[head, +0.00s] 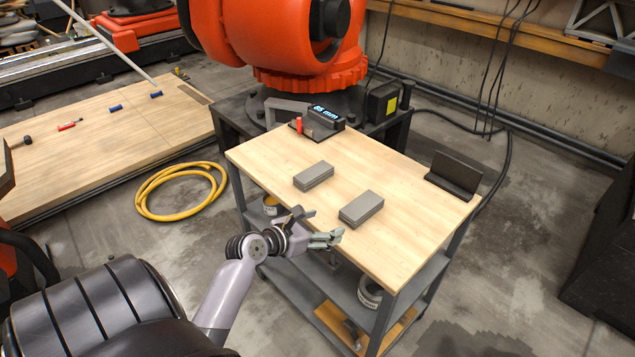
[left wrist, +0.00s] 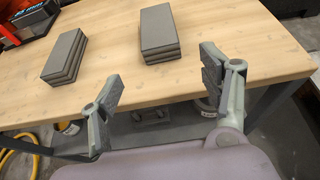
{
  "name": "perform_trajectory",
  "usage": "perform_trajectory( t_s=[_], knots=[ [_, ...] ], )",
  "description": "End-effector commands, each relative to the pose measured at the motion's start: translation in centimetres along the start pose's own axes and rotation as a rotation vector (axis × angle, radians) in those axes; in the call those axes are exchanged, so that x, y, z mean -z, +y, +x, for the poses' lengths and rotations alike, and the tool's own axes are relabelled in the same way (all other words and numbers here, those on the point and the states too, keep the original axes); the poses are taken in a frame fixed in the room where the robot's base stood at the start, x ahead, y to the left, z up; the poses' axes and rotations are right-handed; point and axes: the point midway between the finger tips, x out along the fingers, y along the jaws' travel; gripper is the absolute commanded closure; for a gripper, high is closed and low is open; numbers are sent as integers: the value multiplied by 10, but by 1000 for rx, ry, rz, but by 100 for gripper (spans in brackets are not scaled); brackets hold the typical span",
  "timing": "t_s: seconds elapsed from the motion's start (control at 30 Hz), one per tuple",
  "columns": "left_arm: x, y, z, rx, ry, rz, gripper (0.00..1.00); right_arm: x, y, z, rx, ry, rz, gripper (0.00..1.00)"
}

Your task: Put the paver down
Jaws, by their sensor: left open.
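Two grey paver stacks lie on the light wooden table top (head: 395,240). The left stack (head: 313,176) is near the middle of the table, and the right stack (head: 361,209) is closer to the front edge. In the left wrist view the left stack (left wrist: 66,56) and the right stack (left wrist: 158,34) both show layered slabs. My left gripper (head: 318,226) is at the table's front edge, short of both stacks. Its fingers (left wrist: 163,92) are spread wide with nothing between them. My right gripper is not in view.
A device with a lit display (head: 326,117) stands at the table's back corner. A dark angled bracket (head: 454,175) stands at the right edge. A large orange robot (head: 290,40) rises behind. A yellow hose (head: 181,191) lies on the floor. The table's front right is clear.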

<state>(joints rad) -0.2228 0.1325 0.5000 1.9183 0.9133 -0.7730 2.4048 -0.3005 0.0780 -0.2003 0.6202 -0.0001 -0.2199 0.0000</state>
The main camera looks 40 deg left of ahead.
Motion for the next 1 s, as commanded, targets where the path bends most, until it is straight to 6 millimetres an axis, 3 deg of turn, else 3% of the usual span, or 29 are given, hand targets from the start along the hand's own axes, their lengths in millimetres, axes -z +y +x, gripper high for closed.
perform_trajectory(
  t_s=[0.13, 0.4, 0.47, 0.53, 0.57, 0.67, 0.77, 0.8, 0.87, 1.0],
  knots=[
    [1, 0, -15, 1, 1, 0, 30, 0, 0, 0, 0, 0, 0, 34],
    [2, 0, -18, 1, 4, 5, 30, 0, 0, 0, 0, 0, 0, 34],
    [12, -2, -14, 0, 22, 33, 30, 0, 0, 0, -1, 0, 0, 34],
    [37, -4, -5, -1, 68, 111, 30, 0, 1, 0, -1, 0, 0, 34],
    [53, -6, 1, 2, 99, 164, 30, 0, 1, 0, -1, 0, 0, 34],
    [127, -21, 18, 39, 230, 420, 30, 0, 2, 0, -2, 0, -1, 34],
    [216, -46, 25, 143, 374, 769, 30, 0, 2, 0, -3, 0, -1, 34],
    [251, -57, 24, 203, 424, 919, 30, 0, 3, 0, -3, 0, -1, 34],
    [303, -75, 16, 314, 483, 1146, 30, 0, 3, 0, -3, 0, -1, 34],
    [414, -119, -22, 653, 533, 1690, 30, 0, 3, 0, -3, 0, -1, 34]
  ],
)
